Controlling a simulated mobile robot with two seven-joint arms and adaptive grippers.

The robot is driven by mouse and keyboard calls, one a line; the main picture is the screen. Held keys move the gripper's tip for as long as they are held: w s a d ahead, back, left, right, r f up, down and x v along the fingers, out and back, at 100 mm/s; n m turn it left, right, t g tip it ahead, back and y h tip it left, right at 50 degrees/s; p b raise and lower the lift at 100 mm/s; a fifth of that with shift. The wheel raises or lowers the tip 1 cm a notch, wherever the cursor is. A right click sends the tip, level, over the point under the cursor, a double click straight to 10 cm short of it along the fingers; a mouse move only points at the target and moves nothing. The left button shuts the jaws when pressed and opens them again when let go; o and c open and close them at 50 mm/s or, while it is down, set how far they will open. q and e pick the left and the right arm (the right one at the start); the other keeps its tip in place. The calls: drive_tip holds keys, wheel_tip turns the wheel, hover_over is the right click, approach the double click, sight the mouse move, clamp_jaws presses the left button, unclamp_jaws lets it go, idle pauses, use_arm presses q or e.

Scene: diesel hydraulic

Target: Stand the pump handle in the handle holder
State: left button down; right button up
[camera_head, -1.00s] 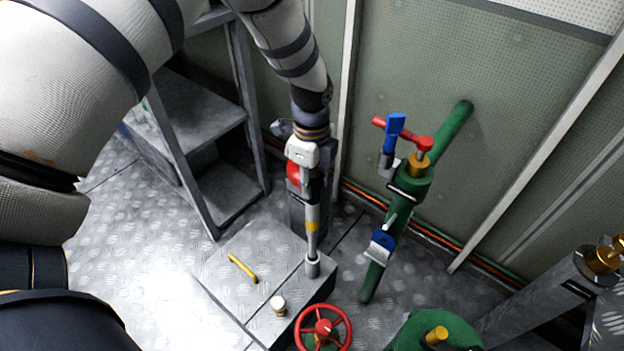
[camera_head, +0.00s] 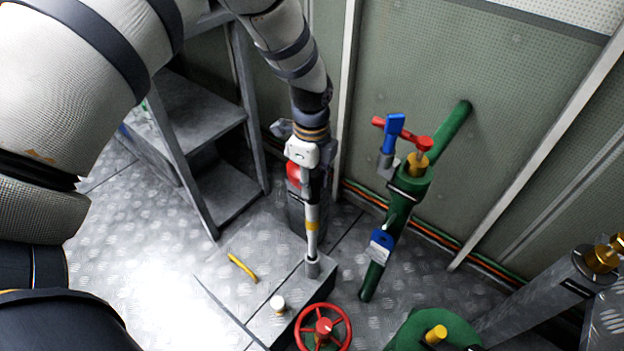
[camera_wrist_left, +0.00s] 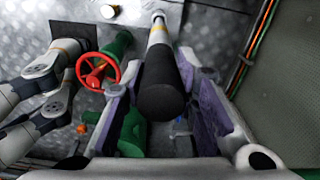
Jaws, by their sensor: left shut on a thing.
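The pump handle (camera_head: 312,215) is a pale rod with a yellow band and a thick black grip (camera_wrist_left: 161,88). It is upright, and my left gripper (camera_head: 308,172) is shut around its black upper part. In the left wrist view the grip lies between the purple-grey finger pads of the gripper (camera_wrist_left: 163,95). The rod's lower end meets a short grey cup (camera_head: 313,267), which looks like the handle holder, on the corner of a low metal box. How deep the end sits in the cup is hidden.
A yellow bar (camera_head: 242,268) and a white-capped knob (camera_head: 278,304) are on the low box (camera_head: 262,250). A red handwheel (camera_head: 323,328) stands close in front. A green pipe (camera_head: 394,215) with red and blue levers rises at right. Metal steps (camera_head: 200,120) stand left.

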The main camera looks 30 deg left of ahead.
sight(312, 214)
use_arm(q)
drive_tip(key=shift+f+b, duration=2.25)
drive_tip(key=shift+f, duration=3.85)
use_arm(e)
drive_tip(key=s+f+g, duration=0.1)
drive_tip(key=s+f, duration=0.3)
drive_tip(key=shift+f+g, duration=0.3)
drive_tip(key=shift+f, duration=0.1)
use_arm(q)
drive_tip(key=shift+r, duration=0.1)
drive_tip(key=c, duration=1.2)
unclamp_jaws()
wheel_tip(312, 214, up, 12)
